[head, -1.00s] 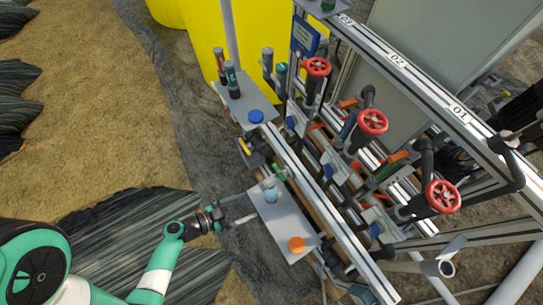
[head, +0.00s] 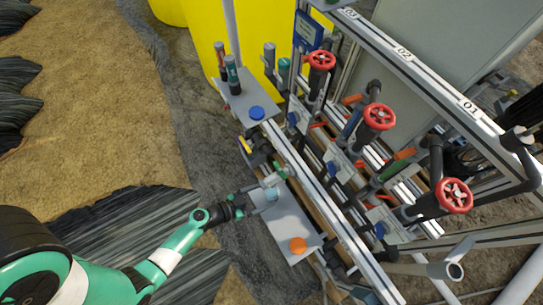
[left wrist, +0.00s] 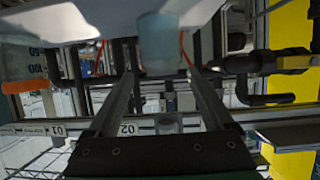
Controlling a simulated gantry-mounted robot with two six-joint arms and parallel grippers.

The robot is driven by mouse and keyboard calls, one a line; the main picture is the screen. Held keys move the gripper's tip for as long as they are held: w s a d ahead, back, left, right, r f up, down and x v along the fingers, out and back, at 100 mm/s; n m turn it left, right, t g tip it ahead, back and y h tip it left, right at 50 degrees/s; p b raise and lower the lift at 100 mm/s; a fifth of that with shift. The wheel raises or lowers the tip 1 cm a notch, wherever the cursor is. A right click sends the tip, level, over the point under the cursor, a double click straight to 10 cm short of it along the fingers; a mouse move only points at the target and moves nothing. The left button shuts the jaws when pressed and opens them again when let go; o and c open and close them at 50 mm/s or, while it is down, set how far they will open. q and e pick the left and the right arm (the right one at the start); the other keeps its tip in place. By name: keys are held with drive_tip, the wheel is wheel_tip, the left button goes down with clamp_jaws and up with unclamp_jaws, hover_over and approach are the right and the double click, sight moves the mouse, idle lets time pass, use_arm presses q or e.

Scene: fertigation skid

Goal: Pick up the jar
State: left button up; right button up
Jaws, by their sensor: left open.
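A small pale blue-green translucent jar (head: 271,194) stands on a grey plate (head: 281,224) at the front of the skid. In the left wrist view the jar (left wrist: 158,42) shows at the top centre, between the ends of the two fingers. My left gripper (head: 264,197) is open, with its fingers reaching over the plate's left edge to either side of the jar. I cannot tell whether either finger touches it. My right gripper is not in view.
An orange-capped container (head: 298,245) with graduations stands on the same plate; its cap (left wrist: 28,86) shows at left in the wrist view. A blue cap (head: 257,113) and dark bottles (head: 233,77) sit on another plate. Red-wheeled valves (head: 379,117) and pipes crowd the right.

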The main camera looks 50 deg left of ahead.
use_arm(q)
hover_over(272, 192)
drive_tip(key=d, duration=0.1)
drive_tip(key=shift+s+d+f+b, duration=0.25)
drive_tip(key=shift+s+f, duration=0.2)
drive_tip(key=shift+f, duration=0.25)
drive_tip(key=shift+s, duration=0.2)
drive_tip(key=shift+c, duration=0.7)
clamp_jaws()
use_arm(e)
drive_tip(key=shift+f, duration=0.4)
use_arm(q)
drive_tip(key=shift+w+r, duration=0.1)
drive_tip(key=shift+r, duration=0.1)
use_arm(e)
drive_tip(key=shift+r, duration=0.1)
